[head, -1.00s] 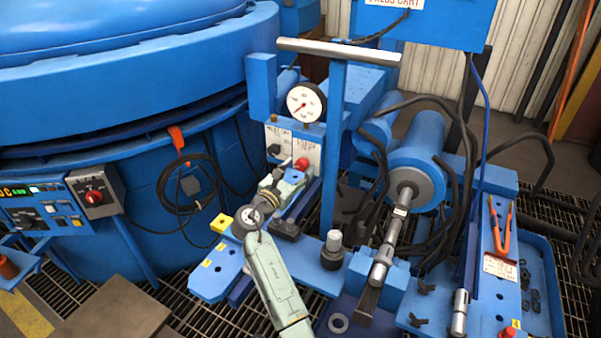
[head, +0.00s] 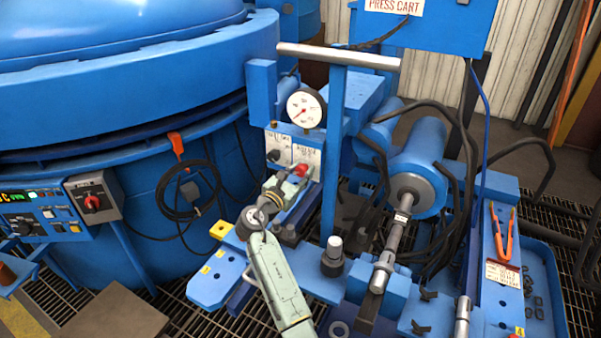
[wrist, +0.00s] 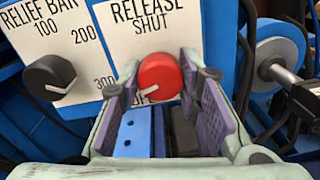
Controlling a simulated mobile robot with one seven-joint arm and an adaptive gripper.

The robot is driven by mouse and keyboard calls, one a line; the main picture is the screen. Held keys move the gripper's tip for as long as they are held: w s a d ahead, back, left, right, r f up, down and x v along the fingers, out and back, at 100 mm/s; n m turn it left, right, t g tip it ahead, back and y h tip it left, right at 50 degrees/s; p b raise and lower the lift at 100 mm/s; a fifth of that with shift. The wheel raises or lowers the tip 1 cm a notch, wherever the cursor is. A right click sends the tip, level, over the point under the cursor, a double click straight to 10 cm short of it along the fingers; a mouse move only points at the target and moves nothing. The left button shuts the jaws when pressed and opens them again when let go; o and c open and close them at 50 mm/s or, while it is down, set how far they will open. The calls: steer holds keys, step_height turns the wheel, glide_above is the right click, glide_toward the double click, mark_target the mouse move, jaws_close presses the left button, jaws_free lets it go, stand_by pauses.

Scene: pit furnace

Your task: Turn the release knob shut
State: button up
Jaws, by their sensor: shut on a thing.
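The red release knob (wrist: 159,77) sits on a white plate (wrist: 150,30) marked RELEASE, with SHUT above it and a partly hidden word starting with "OP" below. Its white pointer mark is at its lower left, towards that lower word. My gripper (wrist: 163,85) has its two fingers on either side of the knob and is shut on it. In the head view the knob (head: 301,170) shows as a small red spot just beyond my gripper (head: 290,181), below the pressure gauge.
A black relief bar knob (wrist: 48,77) is close to the left. The pressure gauge (head: 305,108) is above. A blue post (head: 334,150) with a grey crossbar (head: 338,57) and the blue cylinder (head: 417,165) stand right. The round furnace (head: 130,100) is left.

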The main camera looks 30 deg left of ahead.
steer(key=c, duration=0.3)
steer(key=shift+m, duration=0.3)
steer(key=m+b, duration=0.2)
steer(key=m, duration=0.2)
steer(key=shift+f+m, duration=0.1)
steer(key=shift+m, duration=0.3)
steer(key=m+b, duration=0.3)
steer(key=m, duration=0.1)
steer(key=shift+a, duration=0.1)
steer(key=m+b, duration=0.3)
steer(key=m, duration=0.2)
steer(key=shift+m, duration=0.3)
steer(key=m+y+b, duration=0.1)
steer(key=m+b, duration=0.3)
steer(key=m, duration=0.1)
steer(key=shift+r, duration=0.2)
steer(key=shift+m, duration=0.3)
